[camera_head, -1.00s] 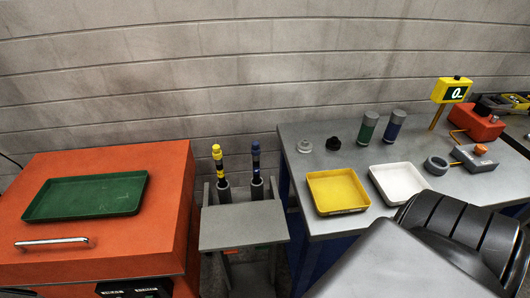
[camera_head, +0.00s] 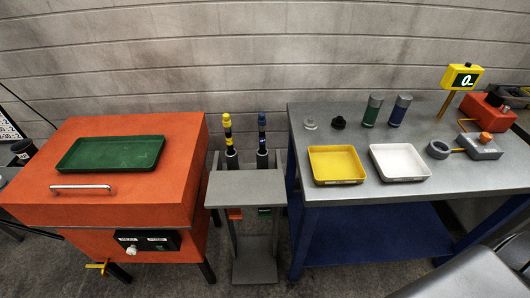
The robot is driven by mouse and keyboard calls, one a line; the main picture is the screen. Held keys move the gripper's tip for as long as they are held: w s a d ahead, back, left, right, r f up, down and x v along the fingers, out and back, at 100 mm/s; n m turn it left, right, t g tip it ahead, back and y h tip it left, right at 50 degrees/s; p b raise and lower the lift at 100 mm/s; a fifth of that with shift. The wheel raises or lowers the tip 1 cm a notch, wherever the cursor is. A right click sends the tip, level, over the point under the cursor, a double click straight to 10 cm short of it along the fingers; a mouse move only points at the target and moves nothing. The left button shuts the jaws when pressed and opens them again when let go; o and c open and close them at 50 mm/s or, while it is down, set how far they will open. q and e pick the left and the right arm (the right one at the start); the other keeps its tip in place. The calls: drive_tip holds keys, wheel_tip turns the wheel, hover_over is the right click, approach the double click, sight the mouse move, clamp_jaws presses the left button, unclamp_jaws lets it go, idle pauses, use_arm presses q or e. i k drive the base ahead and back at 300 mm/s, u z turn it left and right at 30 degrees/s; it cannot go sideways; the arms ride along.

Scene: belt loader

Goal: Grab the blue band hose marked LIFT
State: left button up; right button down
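The blue band hose (camera_head: 262,136) stands upright in a grey rack (camera_head: 246,184) between the orange cabinet and the workbench. It is dark, with a blue top and a blue band, and its lower part sits in a grey holder. A LIFT marking cannot be read from here. A similar hose with yellow bands (camera_head: 228,134) stands upright just to its left. Neither of my grippers is in view, so nothing is seen touching the hoses.
The orange cabinet (camera_head: 90,215) at left carries a green tray (camera_head: 112,153) and a front handle. The workbench (camera_head: 440,180) at right holds a yellow tray (camera_head: 336,180), a white tray (camera_head: 399,177), cylinders and a yellow display (camera_head: 461,78). Floor shows in front of the rack.

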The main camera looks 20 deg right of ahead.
sight(262, 136)
drive_tip(key=z, duration=0.6)
drive_tip(key=i, duration=0.5)
drive_tip(key=u, duration=2.15)
drive_tip(key=k, duration=1.4)
drive_tip(key=z, duration=1.95)
drive_tip(key=i, duration=0.5)
drive_tip(key=u, duration=0.05)
